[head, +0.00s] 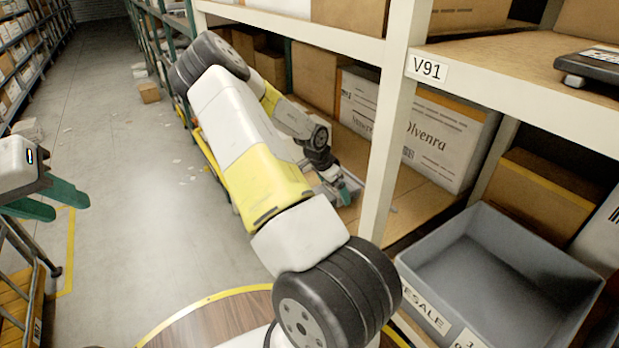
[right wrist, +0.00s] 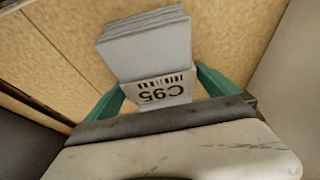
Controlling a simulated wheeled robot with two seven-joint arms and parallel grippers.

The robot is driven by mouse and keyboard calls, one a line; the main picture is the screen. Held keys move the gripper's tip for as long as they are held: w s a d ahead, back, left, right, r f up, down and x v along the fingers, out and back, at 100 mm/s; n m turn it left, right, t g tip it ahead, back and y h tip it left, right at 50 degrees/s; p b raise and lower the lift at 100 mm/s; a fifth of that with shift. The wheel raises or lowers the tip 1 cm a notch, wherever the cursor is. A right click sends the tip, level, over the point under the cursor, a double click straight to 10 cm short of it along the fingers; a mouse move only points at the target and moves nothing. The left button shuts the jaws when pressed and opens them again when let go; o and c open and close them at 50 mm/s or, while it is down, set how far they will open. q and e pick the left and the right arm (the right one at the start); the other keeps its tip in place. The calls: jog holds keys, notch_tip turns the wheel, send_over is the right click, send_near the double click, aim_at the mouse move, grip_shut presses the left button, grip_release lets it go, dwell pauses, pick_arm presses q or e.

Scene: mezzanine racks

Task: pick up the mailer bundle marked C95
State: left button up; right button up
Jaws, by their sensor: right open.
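The mailer bundle marked C95 (right wrist: 148,50) shows in the right wrist view as a grey stack with a white label that reads upside down. My right gripper (right wrist: 160,88) is open, with one green finger on each side of the bundle's near, labelled end. I cannot tell whether either finger touches it. In the head view my right gripper (head: 345,192) is low over the shelf behind the post, and my arm hides much of that spot. My left gripper (head: 48,203) is at the left edge of the head view, open and empty, over the aisle.
A rack post with a V91 sign (head: 428,68) stands right of my right gripper. White Olvenra cartons (head: 430,142) stand behind it on the shelf. A grey tote (head: 500,280) is at the lower right. A ladder (head: 22,265) stands at left. The aisle floor is mostly clear.

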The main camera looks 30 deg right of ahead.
jog(key=shift+f, duration=0.1)
jog(key=shift+c, duration=0.2)
jog(key=c, duration=1.2)
jog(key=shift+c, duration=0.2)
